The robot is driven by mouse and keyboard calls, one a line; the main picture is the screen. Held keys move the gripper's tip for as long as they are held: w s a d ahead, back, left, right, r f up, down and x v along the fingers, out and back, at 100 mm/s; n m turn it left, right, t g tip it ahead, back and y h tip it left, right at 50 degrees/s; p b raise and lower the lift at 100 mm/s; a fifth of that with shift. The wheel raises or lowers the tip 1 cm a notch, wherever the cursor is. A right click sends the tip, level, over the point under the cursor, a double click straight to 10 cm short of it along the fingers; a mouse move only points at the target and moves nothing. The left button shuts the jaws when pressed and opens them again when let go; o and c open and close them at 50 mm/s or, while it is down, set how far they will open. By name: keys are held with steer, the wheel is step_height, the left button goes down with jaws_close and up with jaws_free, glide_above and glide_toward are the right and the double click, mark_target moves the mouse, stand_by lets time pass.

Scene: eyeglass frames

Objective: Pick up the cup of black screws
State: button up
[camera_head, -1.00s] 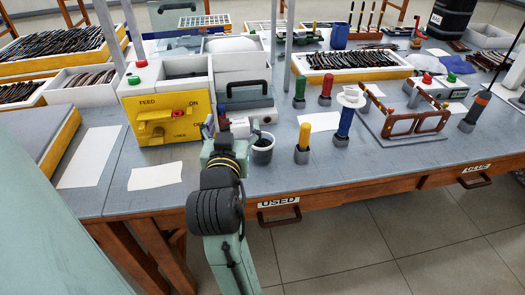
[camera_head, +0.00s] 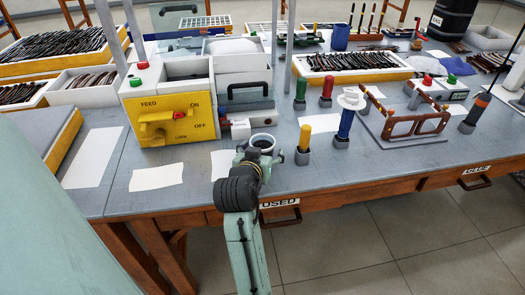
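The cup of black screws (camera_head: 263,138) stands on the grey workbench near its front edge. Its pale rim and dark inside show, but its lower part is hidden. My gripper (camera_head: 259,156) is right at the near side of the cup, low over the bench, with my wrist and forearm reaching up from the bottom of the picture. My gripper overlaps the cup in this view. I cannot tell whether the fingers are around it, touching it, open or shut.
A yellow feed machine (camera_head: 168,118) stands left of the cup. Upright yellow (camera_head: 304,138) and blue (camera_head: 346,124) handled tools stand close on the right. A brown eyeglass frame stand (camera_head: 413,124) is farther right. White paper (camera_head: 156,177) lies on clear bench at left.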

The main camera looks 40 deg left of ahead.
steer(key=shift+w+a+f, duration=0.2)
steer(key=shift+w, duration=0.25)
steer(key=c, duration=1.5)
